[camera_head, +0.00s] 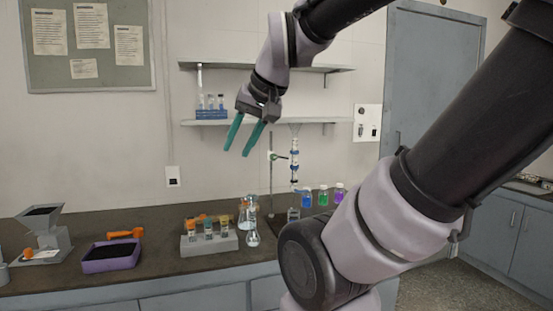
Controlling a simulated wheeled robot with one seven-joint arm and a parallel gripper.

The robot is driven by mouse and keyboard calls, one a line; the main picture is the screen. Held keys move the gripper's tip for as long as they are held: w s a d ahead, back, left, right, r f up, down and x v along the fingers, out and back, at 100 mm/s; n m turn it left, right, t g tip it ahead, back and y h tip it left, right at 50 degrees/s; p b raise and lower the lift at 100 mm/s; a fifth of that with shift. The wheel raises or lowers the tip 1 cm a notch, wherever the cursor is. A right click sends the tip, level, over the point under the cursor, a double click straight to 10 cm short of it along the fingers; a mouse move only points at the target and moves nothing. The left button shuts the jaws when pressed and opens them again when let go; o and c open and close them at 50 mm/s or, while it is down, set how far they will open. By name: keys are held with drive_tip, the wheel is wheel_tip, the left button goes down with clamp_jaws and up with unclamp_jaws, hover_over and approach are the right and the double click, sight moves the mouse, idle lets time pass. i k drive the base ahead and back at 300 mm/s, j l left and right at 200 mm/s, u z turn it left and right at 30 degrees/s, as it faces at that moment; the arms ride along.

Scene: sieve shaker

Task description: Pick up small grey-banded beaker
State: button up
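My gripper (236,152) hangs in the air in front of the wall, high above the bench. Its two green fingers point down and stand apart with nothing between them. A small clear glass vessel (293,214) stands on the bench below the burette, beside my arm. It may be the small beaker, but it is too small in view to make out a grey band.
A grey rack (210,244) with several vials, a purple tray (110,262) and a grey hopper device (42,236) stand on the bench. Blue, green and purple bottles (323,196) stand right of the burette stand (271,175). Wall shelves (262,122) are close behind my gripper.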

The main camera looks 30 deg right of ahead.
sight(294, 218)
drive_tip(key=z, duration=0.95)
